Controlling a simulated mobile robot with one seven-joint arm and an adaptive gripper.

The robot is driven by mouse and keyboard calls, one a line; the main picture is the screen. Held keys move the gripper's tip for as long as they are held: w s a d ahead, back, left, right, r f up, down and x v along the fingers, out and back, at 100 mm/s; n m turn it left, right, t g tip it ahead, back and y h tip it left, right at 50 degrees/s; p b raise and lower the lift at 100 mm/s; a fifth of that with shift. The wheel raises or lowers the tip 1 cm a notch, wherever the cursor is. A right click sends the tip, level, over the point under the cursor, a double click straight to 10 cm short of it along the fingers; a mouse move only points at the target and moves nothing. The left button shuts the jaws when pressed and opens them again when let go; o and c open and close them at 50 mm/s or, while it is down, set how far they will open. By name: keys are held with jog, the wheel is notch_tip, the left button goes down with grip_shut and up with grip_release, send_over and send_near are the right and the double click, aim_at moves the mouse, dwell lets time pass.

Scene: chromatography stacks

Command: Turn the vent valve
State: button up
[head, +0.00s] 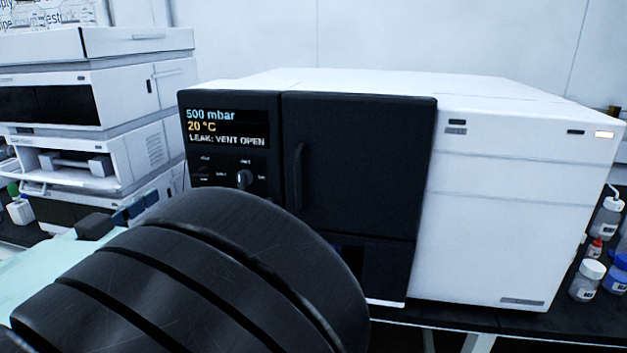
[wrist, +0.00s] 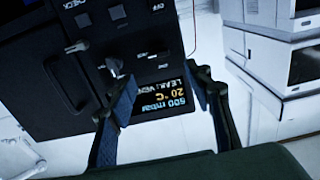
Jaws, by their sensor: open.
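The black control panel (head: 222,150) on the front of the white instrument has a lit display (head: 226,127) reading 500 mbar, 20 °C and LEAK: VENT OPEN. Below it is a small silver knob (head: 244,178). In the wrist view the panel appears turned around, with a silver lever (wrist: 105,47) and a small silver knob (wrist: 115,68) near the display (wrist: 158,98). I cannot tell which of these is the vent valve. My gripper (wrist: 163,78) is open and empty, its fingers to either side of the display. The knob and lever lie just beyond the left fingertip. My arm hides the lower panel in the head view.
A black door (head: 360,165) with a vertical handle (head: 298,177) is right of the panel. Stacked white modules (head: 85,130) stand to the left. Bottles (head: 588,278) stand on the dark bench at the right. A pale mat (head: 40,262) lies at lower left.

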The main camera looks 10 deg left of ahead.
aim_at(199, 177)
jog(key=w, duration=0.7)
jog(key=w+d, duration=0.1)
jog(key=w, duration=0.2)
jog(key=shift+w+p, duration=0.3)
jog(key=c, duration=1.1)
jog(key=shift+c, duration=0.2)
